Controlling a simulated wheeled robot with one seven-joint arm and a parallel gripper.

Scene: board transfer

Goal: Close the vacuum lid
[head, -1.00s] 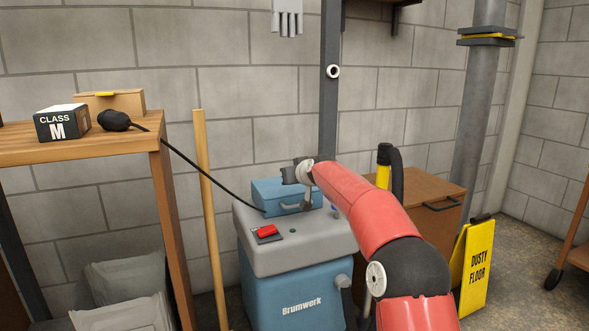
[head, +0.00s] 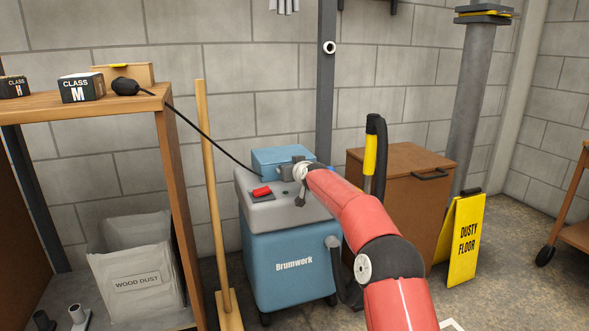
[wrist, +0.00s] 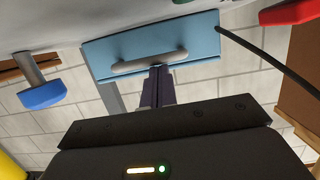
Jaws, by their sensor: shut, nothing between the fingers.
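The vacuum (head: 290,262) is a blue cabinet with a grey top (head: 262,208). A blue lid part (head: 272,153) stands up at the back of that top; I cannot tell its exact angle. In the wrist view, the blue panel (wrist: 205,48) carries a grey bar handle (wrist: 128,66). My gripper (wrist: 157,72) is shut and empty. Its fingertips are close to the handle's middle, on the near side of the panel; contact is unclear. In the head view, my gripper (head: 287,173) and wrist cover part of the panel and hide the handle.
A red switch (head: 261,191) sits on the grey top. A black cable runs from it area to the wooden shelf (head: 120,104) at left. A broom handle (head: 208,180) stands left of the vacuum. A brown cabinet (head: 405,185) and yellow floor sign (head: 463,240) stand right.

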